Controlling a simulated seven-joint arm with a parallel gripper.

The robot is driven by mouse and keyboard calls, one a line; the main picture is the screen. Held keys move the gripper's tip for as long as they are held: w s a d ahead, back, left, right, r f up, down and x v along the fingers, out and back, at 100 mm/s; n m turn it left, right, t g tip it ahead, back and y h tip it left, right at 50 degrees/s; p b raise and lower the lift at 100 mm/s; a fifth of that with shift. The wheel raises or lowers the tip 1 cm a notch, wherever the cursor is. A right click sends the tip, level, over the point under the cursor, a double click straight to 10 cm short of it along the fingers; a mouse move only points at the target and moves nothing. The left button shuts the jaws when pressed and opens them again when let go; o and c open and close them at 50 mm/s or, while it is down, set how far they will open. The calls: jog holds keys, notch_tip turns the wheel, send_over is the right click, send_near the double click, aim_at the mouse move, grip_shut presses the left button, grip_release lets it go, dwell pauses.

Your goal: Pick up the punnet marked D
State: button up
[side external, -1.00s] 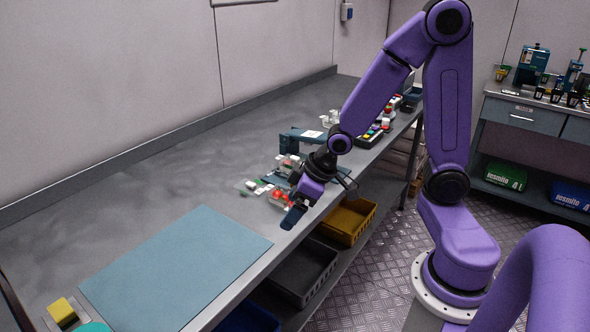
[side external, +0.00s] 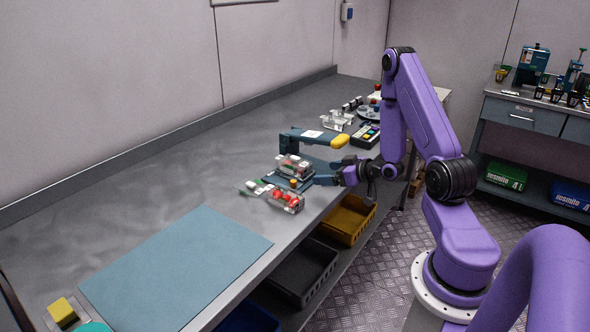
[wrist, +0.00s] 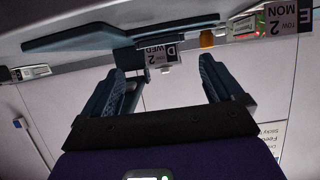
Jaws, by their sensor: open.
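In the wrist view, which looks upside down, a tag reading D, WED, row 2 (wrist: 158,55) shows between my fingertips, beside a dark blue plate (wrist: 120,32). The body of the D punnet is mostly not visible there. My gripper (wrist: 165,80) is open and empty, with one finger on either side of the tag and short of it. In the side view, my gripper (side external: 328,174) is low at the bench's front edge, pointing at a clear punnet (side external: 293,165) above a blue base. I cannot read its marking in that view.
A tag reading E, MON, row 2 (wrist: 286,16) is at the upper right of the wrist view. In the side view, a clear punnet of red berries (side external: 287,202) lies in front. A blue arm with a yellow end (side external: 312,138) stands behind. The teal mat (side external: 175,265) is clear.

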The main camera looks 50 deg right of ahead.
aim_at(299, 160)
jog(key=w, duration=0.8)
jog(key=shift+w, duration=0.1)
jog(key=w, duration=0.4)
jog(key=shift+w+f, duration=0.2)
jog(key=shift+w, duration=0.2)
jog(key=c, duration=1.1)
